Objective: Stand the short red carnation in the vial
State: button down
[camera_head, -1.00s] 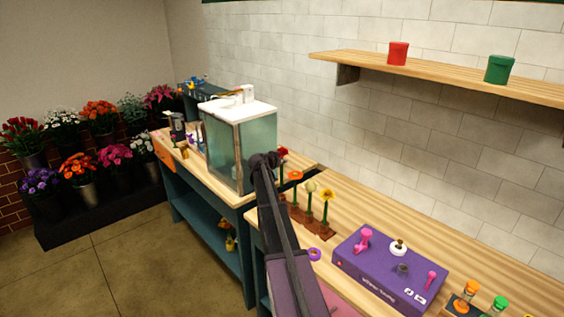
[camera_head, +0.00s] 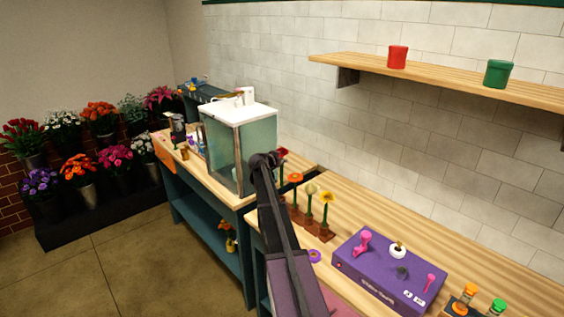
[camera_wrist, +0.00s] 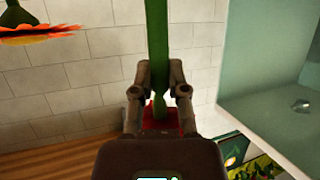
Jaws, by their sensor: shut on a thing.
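In the wrist view my gripper (camera_wrist: 159,95) is shut on a green stem (camera_wrist: 157,35). A red shape (camera_wrist: 160,116), which looks like a bloom, shows just behind the fingers at the lower end of this stem in the picture. In the head view a red bloom on a green stem (camera_head: 283,153) shows beside the dark end of my arm, at the far end of the flower row. My fingers are hidden there. I cannot make out which thing is the vial.
A teal-walled glass case (camera_head: 240,150) stands close by my arm. A cream flower (camera_head: 311,187) and a yellow flower (camera_head: 327,197) stand in brown holders. An orange flower (camera_wrist: 38,34) is near my gripper.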

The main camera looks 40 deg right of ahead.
aim_at(282, 146)
jog(key=shift+r+p, duration=3.45)
jog(key=shift+r, duration=0.05)
jog(key=shift+f, duration=0.1)
jog(key=shift+f+b, duration=1)
jog(key=shift+b, duration=0.1)
jog(key=shift+s+d+r, duration=0.1)
